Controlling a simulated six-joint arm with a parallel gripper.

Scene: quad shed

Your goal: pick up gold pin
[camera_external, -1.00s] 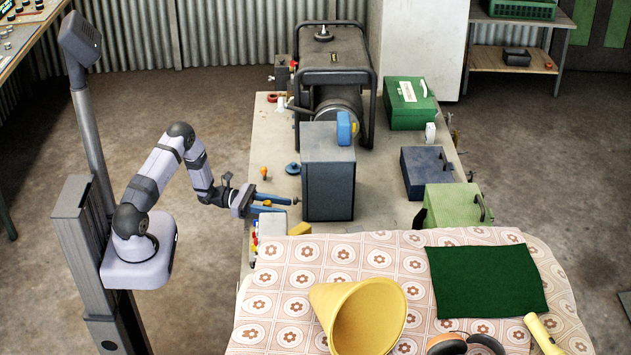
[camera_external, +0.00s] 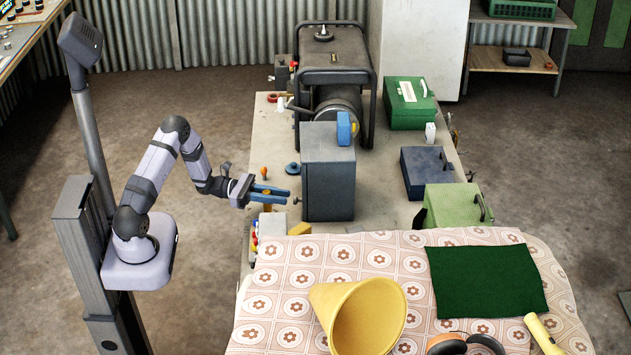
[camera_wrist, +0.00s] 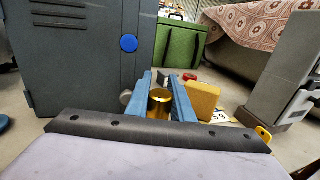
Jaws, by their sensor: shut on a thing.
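The gold pin (camera_wrist: 159,103) is a shiny gold cylinder in the wrist view, between the two blue fingers of my gripper (camera_wrist: 162,85). The fingers are shut on it. In the external view my gripper (camera_external: 272,193) is over the left side of the workbench, to the left of the dark grey metal box. The pin also shows there as a small gold piece (camera_external: 267,207) at the fingers. I cannot tell exactly how far its lower end is from the bench.
The dark grey box (camera_external: 328,180) stands just right of my fingers. A yellow block (camera_external: 299,229) and a pale box (camera_external: 272,225) are in front. An orange-handled tool (camera_external: 264,172) and a blue round piece (camera_external: 293,168) lie behind. A patterned cloth (camera_external: 270,300) covers the front.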

